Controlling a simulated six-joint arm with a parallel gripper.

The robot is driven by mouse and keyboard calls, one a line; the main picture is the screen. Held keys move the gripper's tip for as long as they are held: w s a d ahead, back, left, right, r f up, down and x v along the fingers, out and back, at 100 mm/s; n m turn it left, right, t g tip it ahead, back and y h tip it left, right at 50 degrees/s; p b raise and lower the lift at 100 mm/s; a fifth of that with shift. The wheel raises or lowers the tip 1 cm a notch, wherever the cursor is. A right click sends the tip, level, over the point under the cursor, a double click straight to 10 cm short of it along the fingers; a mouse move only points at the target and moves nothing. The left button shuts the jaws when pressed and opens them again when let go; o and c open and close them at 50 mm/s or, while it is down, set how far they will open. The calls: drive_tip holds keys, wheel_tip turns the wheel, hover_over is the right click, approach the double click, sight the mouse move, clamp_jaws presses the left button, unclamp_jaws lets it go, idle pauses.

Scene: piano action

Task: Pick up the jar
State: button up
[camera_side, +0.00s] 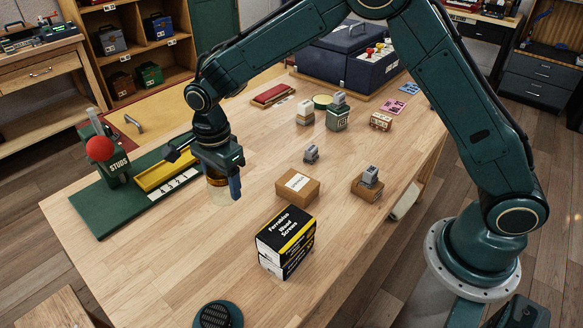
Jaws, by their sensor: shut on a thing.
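The jar (219,192) is a small glass jar with an amber band near its top and a clear lower part. It is left of the middle of the side view, just right of the yellow tray. My gripper (218,178) comes down from above and is shut on the jar's upper part. The gripper hides the jar's top and part of its right side. The jar looks upright. I cannot tell whether its base touches the table.
Left of the jar are a yellow tray (163,172) and a green stand with a red ball (100,148). A cardboard box (297,188) and a black-and-yellow screw box (286,240) stand to the right. The table (185,255) is clear in front of the jar.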

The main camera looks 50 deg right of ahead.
wheel_tip(320, 180, up, 10)
drive_tip(key=shift+r, duration=0.1)
idle(0.8)
